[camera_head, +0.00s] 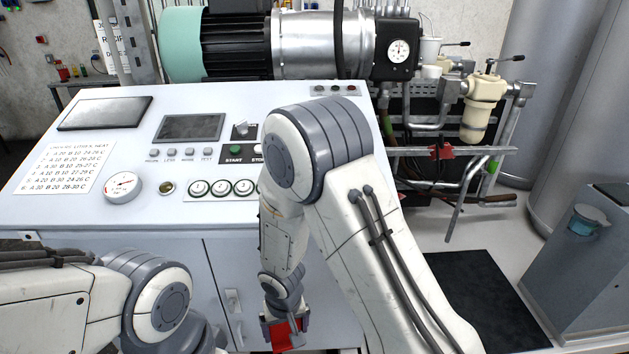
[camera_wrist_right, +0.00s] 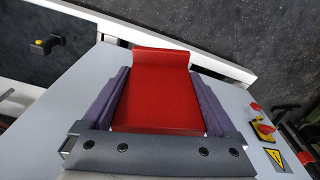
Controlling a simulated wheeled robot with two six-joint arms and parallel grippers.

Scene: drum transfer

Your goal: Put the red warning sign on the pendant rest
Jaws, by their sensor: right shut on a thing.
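The red warning sign (camera_head: 284,334) is in my right gripper (camera_head: 285,322), low at the bottom of the head view in front of the console. In the right wrist view the sign (camera_wrist_right: 155,90) is a flat red plate with a bent lip at its far end. The two dark finger pads of my right gripper (camera_wrist_right: 160,105) press on its sides. Any print on the sign is not visible. I cannot make out which thing is the pendant rest. My left arm shows at lower left, but its gripper is out of view.
The white console (camera_head: 110,205) with buttons, gauge and screen fills the left and middle. A grey cabinet (camera_head: 585,275) stands at right, a black mat (camera_head: 470,295) lies on the floor between. Pipes and a filter (camera_head: 480,105) are behind. A yellow warning triangle (camera_wrist_right: 274,157) shows in the wrist view.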

